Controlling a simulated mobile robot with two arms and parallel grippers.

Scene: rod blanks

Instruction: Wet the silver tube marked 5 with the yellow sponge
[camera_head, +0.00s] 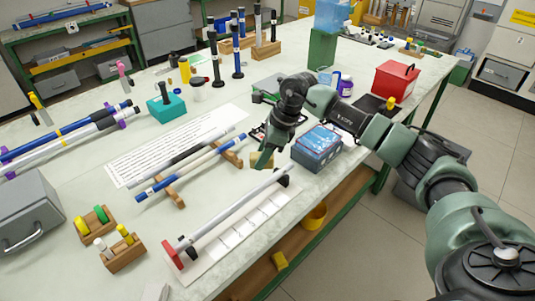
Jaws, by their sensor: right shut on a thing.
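My right gripper (264,152) is over the middle of the table, pointing down, shut on a small yellow block that looks like the yellow sponge (255,162). The fingers partly hide the sponge. A silver tube (235,208) lies along a white marked board (240,232) with a red end stop (172,256), just in front of the gripper. The sponge is apart from this tube. A dark grey rod (188,157) and a blue-and-white rod (190,170) lie on a wooden rack (172,190) left of the gripper. No number is readable on any tube. My left gripper is out of view.
A blue-topped container (318,147) stands right beside my right gripper. A red box (396,82) is farther back. Wooden blocks with coloured caps (122,250) sit front left. Several long rods (65,140) lie at left. Upright rods stand at the back.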

